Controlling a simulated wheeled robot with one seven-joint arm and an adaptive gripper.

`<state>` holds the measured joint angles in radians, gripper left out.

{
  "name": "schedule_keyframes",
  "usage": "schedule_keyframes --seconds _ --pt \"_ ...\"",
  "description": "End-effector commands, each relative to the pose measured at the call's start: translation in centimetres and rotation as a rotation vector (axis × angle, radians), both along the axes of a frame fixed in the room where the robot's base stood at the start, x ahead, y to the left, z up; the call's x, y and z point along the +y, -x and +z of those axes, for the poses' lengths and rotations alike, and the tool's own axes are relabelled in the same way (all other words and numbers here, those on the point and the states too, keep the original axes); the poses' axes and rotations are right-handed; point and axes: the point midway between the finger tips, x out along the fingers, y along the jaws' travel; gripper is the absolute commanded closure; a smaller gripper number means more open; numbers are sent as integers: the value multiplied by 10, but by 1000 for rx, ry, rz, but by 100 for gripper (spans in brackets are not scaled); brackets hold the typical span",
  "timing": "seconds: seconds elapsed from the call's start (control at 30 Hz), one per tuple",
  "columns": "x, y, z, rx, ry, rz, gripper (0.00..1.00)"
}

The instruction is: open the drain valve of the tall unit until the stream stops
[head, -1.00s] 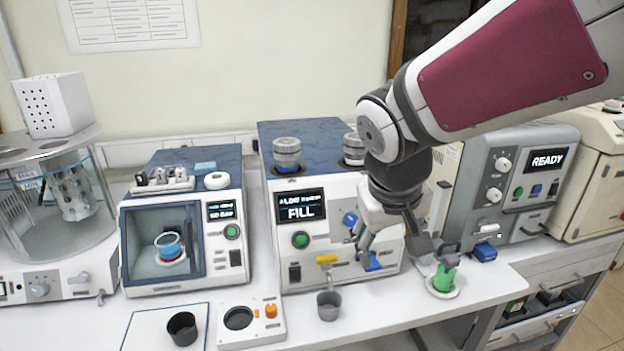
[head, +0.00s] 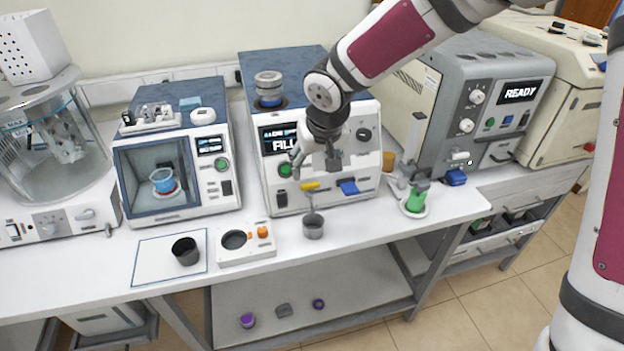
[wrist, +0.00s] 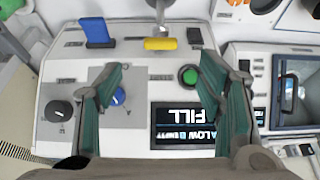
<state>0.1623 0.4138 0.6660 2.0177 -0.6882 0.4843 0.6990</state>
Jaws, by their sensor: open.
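The tall unit (head: 352,155) is the white box with a blue-grey top and a display reading FILL (wrist: 185,124). A yellow valve handle (head: 310,186) lies crosswise low on its front; it also shows in the wrist view (wrist: 160,43). A blue lever (head: 349,188) is to its right in the head view and also shows in the wrist view (wrist: 97,32). A grey cup (head: 313,228) stands below the yellow handle. A thin grey line runs down to the cup; I cannot tell spout from stream. My gripper (wrist: 163,68) is open and empty before the panel, apart from the yellow handle.
A green button (wrist: 188,76), a blue knob (wrist: 118,97) and a black knob (wrist: 58,112) are on the panel. A small white device (head: 246,243) and a black cup (head: 186,251) stand left of the grey cup. A green container (head: 416,196) stands right on a white dish.

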Motion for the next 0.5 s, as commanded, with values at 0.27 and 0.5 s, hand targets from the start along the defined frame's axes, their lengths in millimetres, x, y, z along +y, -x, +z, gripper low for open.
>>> schedule_keyframes --seconds 0.27,0.5 --pt "6 -19 -50 3 1 3 38" --pt "9 -29 -74 0 0 1 38"
